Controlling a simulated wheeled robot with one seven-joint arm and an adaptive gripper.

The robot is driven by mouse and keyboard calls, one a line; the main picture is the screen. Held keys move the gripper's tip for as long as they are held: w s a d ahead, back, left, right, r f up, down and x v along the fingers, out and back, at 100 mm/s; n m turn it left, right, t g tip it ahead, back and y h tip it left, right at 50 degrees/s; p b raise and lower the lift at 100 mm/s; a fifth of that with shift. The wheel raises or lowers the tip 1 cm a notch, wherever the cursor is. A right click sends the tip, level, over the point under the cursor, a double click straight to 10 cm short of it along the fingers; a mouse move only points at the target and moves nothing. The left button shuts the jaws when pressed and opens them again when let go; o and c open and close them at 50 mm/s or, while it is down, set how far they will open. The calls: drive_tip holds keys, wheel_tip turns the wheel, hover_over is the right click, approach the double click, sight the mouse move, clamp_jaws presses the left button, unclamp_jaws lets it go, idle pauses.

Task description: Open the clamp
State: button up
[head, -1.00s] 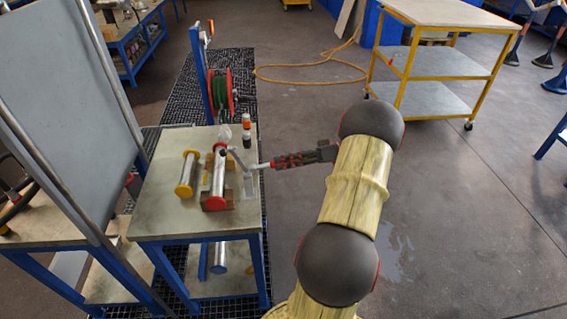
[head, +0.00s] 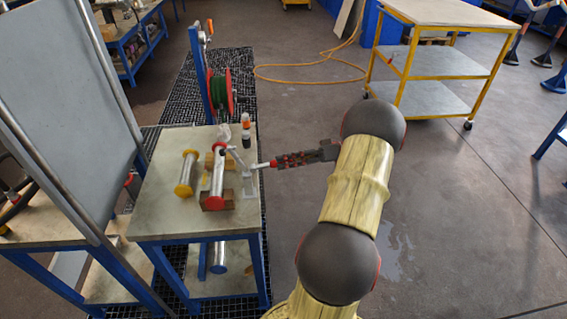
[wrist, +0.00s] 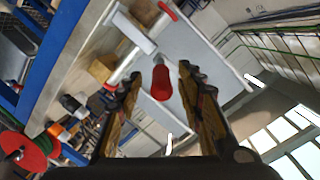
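The clamp (head: 249,186) is a pale metal fitting at the right edge of the small table, beside a silver flanged vessel (head: 217,178). Its lever reaches out to the right towards my gripper (head: 268,164). In the wrist view the red handle grip (wrist: 161,82) lies between the two fingers of my gripper (wrist: 161,88). Gaps show on both sides of the grip, so the fingers are open around it and appear not to touch it. In the head view the fingers mostly hide the grip. The vessel rests on wooden blocks (head: 229,198).
Small bottles (head: 246,137) stand behind the clamp. A hose reel (head: 219,95) is beyond the table. A grey panel (head: 65,100) rises at left.

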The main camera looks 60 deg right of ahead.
drive_tip(key=v, duration=1.1)
idle(0.3)
